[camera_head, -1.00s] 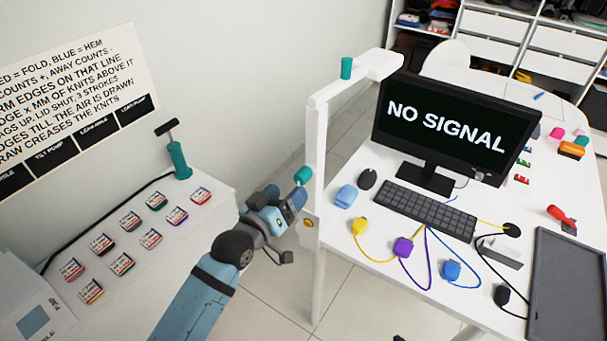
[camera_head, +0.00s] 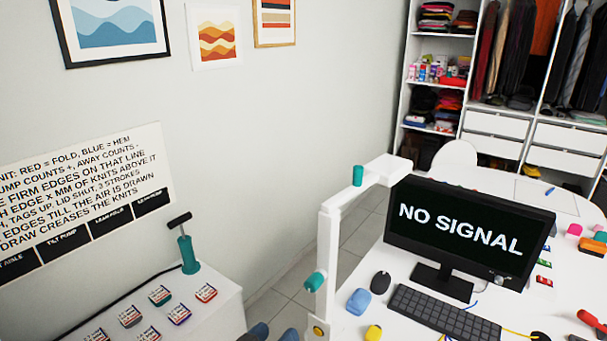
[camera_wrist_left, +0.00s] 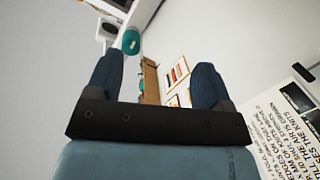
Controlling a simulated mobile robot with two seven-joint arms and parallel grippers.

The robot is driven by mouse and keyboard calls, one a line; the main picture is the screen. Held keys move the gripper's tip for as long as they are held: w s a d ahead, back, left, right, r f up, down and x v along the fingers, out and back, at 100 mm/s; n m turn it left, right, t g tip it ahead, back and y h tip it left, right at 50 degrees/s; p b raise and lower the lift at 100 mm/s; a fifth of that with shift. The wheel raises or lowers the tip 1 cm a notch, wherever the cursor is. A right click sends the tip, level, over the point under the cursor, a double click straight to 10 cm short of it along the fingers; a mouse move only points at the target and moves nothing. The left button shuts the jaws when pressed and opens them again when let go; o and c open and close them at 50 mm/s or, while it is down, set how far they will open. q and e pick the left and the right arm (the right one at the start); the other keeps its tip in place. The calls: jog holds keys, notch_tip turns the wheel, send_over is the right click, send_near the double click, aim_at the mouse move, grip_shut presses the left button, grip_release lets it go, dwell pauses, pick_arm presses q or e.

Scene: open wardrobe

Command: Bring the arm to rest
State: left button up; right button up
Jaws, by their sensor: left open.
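My left gripper (camera_head: 273,334) barely shows at the bottom edge of the head view, with only blue-grey tips in sight. In the left wrist view its two dark fingers (camera_wrist_left: 157,65) stand wide apart with nothing held between them. The white upright frame (camera_head: 327,250) with a teal knob (camera_head: 315,281) stands just right of the gripper in the head view. A teal knob (camera_wrist_left: 131,41) also shows beyond the left finger in the wrist view. The rest of the left arm is out of the head view. My right gripper is not in view.
The white desk (camera_head: 385,323) on the right carries a monitor (camera_head: 465,232), a keyboard (camera_head: 440,313) and a mouse (camera_head: 380,283). A white side table (camera_head: 222,312) on the left holds small labelled tins and a teal hand pump (camera_head: 188,252). Floor shows between them.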

pick_arm(q)
jog(key=s+a+f+g+y, duration=0.1)
jog(key=s+a+f+y, duration=0.2)
jog(key=s+a+f, duration=0.4)
jog(key=s+a+f+g+y, duration=0.2)
jog(key=s+a+f, duration=0.6)
jog(key=s+f, duration=0.4)
jog(key=shift+s+m+g+y, duration=0.35)
jog(key=shift+s+y, duration=0.25)
jog(key=shift+s, duration=0.5)
